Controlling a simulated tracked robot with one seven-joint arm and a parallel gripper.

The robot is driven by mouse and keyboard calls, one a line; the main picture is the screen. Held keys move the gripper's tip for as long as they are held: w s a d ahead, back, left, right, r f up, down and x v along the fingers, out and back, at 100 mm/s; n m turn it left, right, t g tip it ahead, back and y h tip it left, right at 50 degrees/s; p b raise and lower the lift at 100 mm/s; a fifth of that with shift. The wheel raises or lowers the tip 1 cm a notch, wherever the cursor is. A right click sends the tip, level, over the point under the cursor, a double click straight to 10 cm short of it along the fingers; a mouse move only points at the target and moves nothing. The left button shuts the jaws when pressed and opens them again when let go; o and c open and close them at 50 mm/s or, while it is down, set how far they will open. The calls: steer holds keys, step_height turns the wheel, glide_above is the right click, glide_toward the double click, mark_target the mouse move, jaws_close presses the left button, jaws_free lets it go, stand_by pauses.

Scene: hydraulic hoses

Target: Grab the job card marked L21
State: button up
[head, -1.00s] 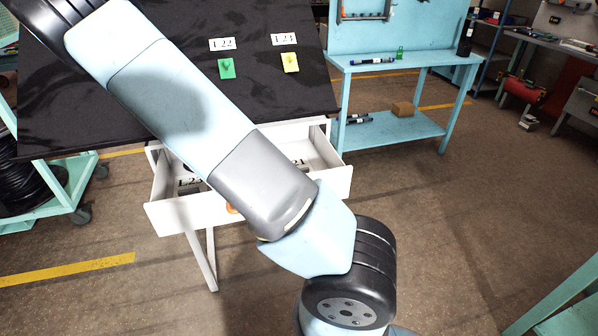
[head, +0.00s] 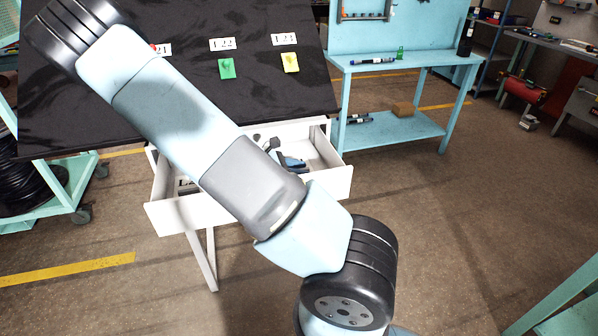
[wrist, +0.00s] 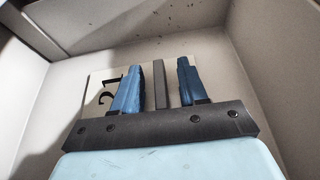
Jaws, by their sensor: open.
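The job card (wrist: 97,84) lies in the drawer; in the wrist view it is pale, with black figures that read "21" turned sideways. The rest of its marking is hidden by my gripper. A dark upright bar (wrist: 160,82) stands on or by the card, between my fingers. My gripper (wrist: 159,68) is open, with one blue finger on each side of the bar and a gap on both sides. In the head view my gripper (head: 290,162) is down inside the right part of the drawer, and the card cannot be made out there.
The white drawer (head: 183,218) is pulled out under a black tabletop (head: 100,125), and its walls stand around my gripper. Its left part holds another marked item (head: 188,187), partly hidden by my arm. Green (head: 226,69) and yellow (head: 290,62) pieces lie below labels on the tabletop.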

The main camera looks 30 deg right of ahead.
jaws_close()
stand_by(0.5)
